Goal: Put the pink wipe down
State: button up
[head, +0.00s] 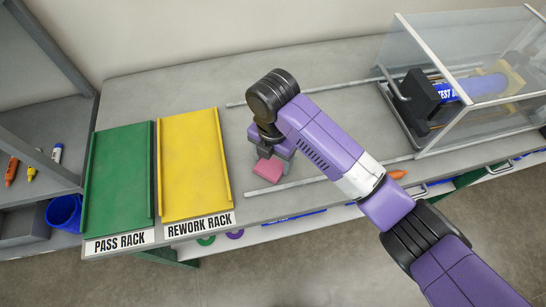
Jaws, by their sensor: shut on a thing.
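The pink wipe (267,170) is a small folded pad under the end of my arm in the head view, right of the yellow rack. My gripper (272,157) is shut on the wipe and points down over the grey bench. The fingertips are mostly hidden by the wrist and by the wipe. I cannot tell whether the wipe touches the bench top.
The yellow rework rack (193,165) and green pass rack (119,180) lie empty to the left. A clear-walled test enclosure (470,75) with a blue cylinder stands at the right. A metal rail (290,186) runs along the bench front. An orange item (397,175) lies near the front edge.

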aim_at(273, 162)
jog(key=shift+s+f, duration=0.15)
jog(key=shift+f, duration=0.5)
jog(key=o, duration=1.5)
jog(key=shift+f+b, duration=0.2)
jog(key=shift+b, duration=0.1)
jog(key=shift+c, duration=0.2)
notch_tip(273, 162, up, 14)
jog(key=shift+p, duration=0.4)
